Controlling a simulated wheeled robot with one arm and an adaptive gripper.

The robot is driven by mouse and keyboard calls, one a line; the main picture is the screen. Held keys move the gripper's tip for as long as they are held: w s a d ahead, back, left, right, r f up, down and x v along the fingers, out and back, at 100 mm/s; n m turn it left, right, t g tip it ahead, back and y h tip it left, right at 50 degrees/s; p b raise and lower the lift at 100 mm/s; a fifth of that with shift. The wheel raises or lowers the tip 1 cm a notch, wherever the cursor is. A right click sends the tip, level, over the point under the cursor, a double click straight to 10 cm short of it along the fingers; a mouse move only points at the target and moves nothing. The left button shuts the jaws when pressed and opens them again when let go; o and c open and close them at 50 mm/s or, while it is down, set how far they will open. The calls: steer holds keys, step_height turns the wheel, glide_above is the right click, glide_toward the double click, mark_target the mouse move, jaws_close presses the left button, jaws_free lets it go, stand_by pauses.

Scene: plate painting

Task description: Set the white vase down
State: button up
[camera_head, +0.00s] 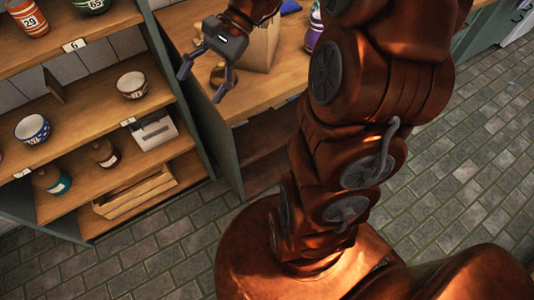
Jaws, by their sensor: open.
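I cannot make out a white vase in this view. My gripper (203,84) is open, with its two dark fingers spread and pointing down over the left end of the wooden counter (285,90). Nothing shows held between the fingers. A tan box (262,45) stands right behind my gripper. Part of the counter is hidden by my copper arm.
A wooden shelf unit (85,108) on the left holds several cups and bowls, two dark bottles, a pale box-like item (155,132) and a wooden crate (135,193). A purple and white container (313,30) stands beside my arm. The counter's front strip is clear.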

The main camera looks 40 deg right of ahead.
steer(key=s+f+n+h, duration=0.2)
steer(key=s+n+h, duration=0.3)
steer(key=s, duration=0.5)
steer(key=s+d+f+n+h, duration=0.1)
steer(key=s+f+n+h, duration=0.2)
steer(key=s+n+h, duration=0.2)
steer(key=shift+s+d+f+n+g, duration=0.35)
steer(key=shift+s+n, duration=0.65)
steer(key=shift+s, duration=1.4)
steer(key=shift+r, duration=0.1)
